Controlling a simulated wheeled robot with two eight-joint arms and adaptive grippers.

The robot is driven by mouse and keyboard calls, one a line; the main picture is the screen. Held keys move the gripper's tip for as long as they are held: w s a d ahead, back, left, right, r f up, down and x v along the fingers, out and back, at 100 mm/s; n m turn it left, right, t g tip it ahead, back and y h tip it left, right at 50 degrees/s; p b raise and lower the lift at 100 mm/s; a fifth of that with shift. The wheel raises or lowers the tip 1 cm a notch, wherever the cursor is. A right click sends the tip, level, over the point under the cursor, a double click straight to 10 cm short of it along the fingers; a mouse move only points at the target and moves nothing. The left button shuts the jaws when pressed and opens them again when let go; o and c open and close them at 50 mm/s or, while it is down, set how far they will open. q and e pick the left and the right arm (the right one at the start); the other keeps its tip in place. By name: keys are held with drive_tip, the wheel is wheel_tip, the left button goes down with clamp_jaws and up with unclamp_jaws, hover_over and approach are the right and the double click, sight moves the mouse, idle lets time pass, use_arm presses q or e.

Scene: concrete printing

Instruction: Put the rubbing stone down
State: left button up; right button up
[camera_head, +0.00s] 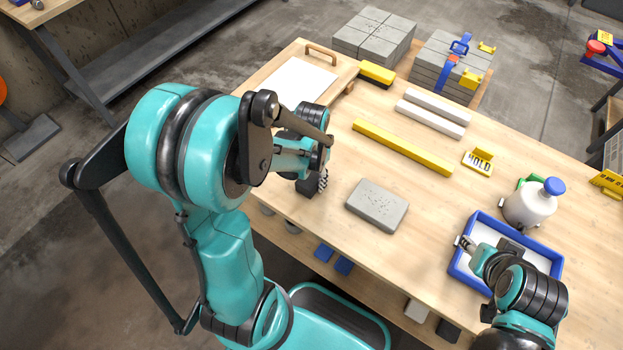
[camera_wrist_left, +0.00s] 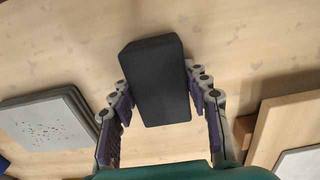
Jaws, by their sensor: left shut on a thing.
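The rubbing stone is a black rectangular block (camera_wrist_left: 158,82). In the left wrist view it sits between the fingers of my left gripper (camera_wrist_left: 160,92), which is shut on it. In the head view my left gripper (camera_head: 316,180) hangs over the near left part of the table, and the stone (camera_head: 306,187) shows as a dark block at its fingertips, partly hidden. Whether the stone touches the tabletop I cannot tell. My right gripper (camera_head: 470,244) is at the blue-rimmed tray (camera_head: 459,268), partly hidden by its own arm, so its jaws cannot be judged.
A grey concrete slab (camera_head: 377,205) lies right of my left gripper, and shows in the wrist view (camera_wrist_left: 45,122). A wooden board (camera_head: 345,73) lies behind.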

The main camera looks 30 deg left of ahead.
use_arm(q)
drive_tip(key=shift+f, duration=0.3)
drive_tip(key=o, duration=1.1)
drive_tip(key=shift+s+b, duration=0.1)
drive_tip(key=shift+b, duration=0.25)
drive_tip(key=o, duration=0.3)
drive_tip(key=shift+o, duration=0.2)
drive_tip(key=shift+f, duration=0.1)
drive_tip(key=shift+r, duration=0.2)
